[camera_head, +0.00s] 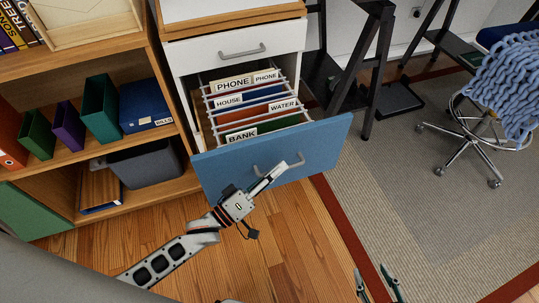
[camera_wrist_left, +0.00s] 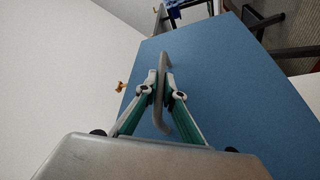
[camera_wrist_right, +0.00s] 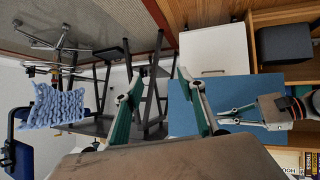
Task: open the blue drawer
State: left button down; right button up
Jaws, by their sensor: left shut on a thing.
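The blue drawer (camera_head: 325,146) stands pulled out from the white cabinet, its inside showing labelled hanging files (camera_head: 250,100). Its front also shows in the left wrist view (camera_wrist_left: 225,75) and the right wrist view (camera_wrist_right: 232,92). My left gripper (camera_head: 276,171) is shut on the grey drawer handle (camera_wrist_left: 165,62), its fingers on either side of the bar (camera_wrist_left: 164,88). My right gripper (camera_head: 378,284) is open and empty, low in the head view and apart from the drawer; its spread fingers show in its wrist view (camera_wrist_right: 163,92).
A wooden shelf (camera_head: 150,140) with binders and a grey bin (camera_head: 146,164) stands left of the cabinet. A white closed drawer (camera_head: 215,55) is above the blue one. A wheeled chair (camera_head: 500,85) and black desk legs (camera_head: 376,70) are right. Wooden floor (camera_head: 280,240) is clear.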

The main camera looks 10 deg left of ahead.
pick_arm(q)
jog(key=s+d, duration=0.1)
jog(key=s, duration=0.1)
jog(key=s+d, duration=0.1)
jog(key=shift+s+d+p, duration=0.2)
jog(key=shift+s+p, duration=0.2)
pick_arm(e)
jog(key=shift+s+d+f, duration=0.2)
jog(key=shift+s+d, duration=0.05)
pick_arm(q)
jog(key=c, duration=2.4)
grip_release()
jog(key=shift+c, duration=0.2)
pick_arm(e)
jog(key=shift+a+r, duration=0.15)
jog(key=shift+w, duration=0.1)
pick_arm(q)
jog(key=shift+s, duration=0.1)
